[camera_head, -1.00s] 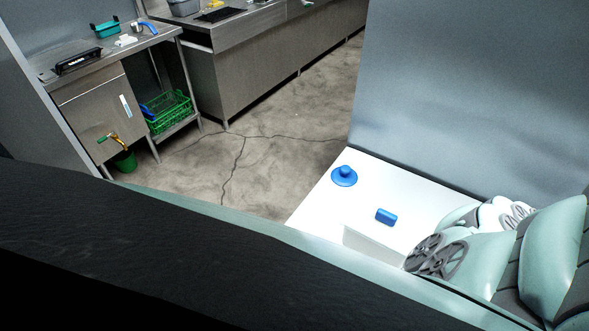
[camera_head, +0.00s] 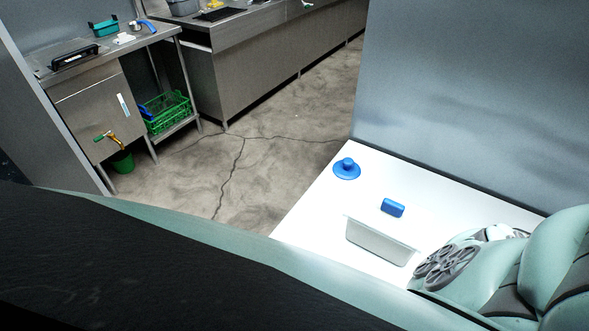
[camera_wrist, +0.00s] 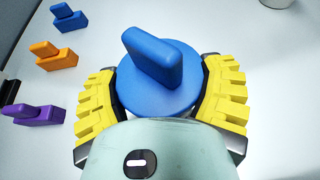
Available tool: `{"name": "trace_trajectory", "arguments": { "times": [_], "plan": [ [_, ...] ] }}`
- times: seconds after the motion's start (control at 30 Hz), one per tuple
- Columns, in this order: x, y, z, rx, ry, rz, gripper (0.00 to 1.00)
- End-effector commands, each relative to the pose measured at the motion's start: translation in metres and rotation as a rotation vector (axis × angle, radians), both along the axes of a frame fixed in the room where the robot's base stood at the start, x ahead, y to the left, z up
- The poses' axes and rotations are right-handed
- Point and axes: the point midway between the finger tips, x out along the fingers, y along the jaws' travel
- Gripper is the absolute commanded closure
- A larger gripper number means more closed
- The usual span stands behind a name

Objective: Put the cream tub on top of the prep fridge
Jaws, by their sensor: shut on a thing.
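In the wrist view, my gripper (camera_wrist: 160,88) has its yellow ribbed fingers on either side of a round blue piece with an upright blue block grip on top. I take this piece to be the cream tub (camera_wrist: 150,92), seen from above; its lower part is hidden. My gripper is shut on it. In the head view, neither the fingers nor the held piece shows. A white flat top (camera_head: 310,205) lies at the right; I cannot tell whether it is the prep fridge.
On the white top are a blue disc with a knob (camera_head: 347,169), a blue block (camera_head: 392,208) and a pale bin (camera_head: 380,244). The wrist view shows orange (camera_wrist: 57,57), purple (camera_wrist: 35,114) and blue (camera_wrist: 68,17) blocks. A grey wall (camera_head: 460,100) rises behind. Floor (camera_head: 255,160) is clear.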

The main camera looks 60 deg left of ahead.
Motion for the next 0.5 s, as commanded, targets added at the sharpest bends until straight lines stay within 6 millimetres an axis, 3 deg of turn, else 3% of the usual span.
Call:
{"name": "trace_trajectory", "arguments": {
  "times": [0.27,0.3,0.5],
  "plan": [
    [-0.0003,-0.0009,-0.0030,-0.003,0.000,-0.002,0.71],
    [-0.0002,-0.0006,-0.0023,-0.002,0.000,-0.001,0.23],
    [0.0005,0.0002,-0.0018,-0.002,0.000,0.001,0.02]
  ]
}}
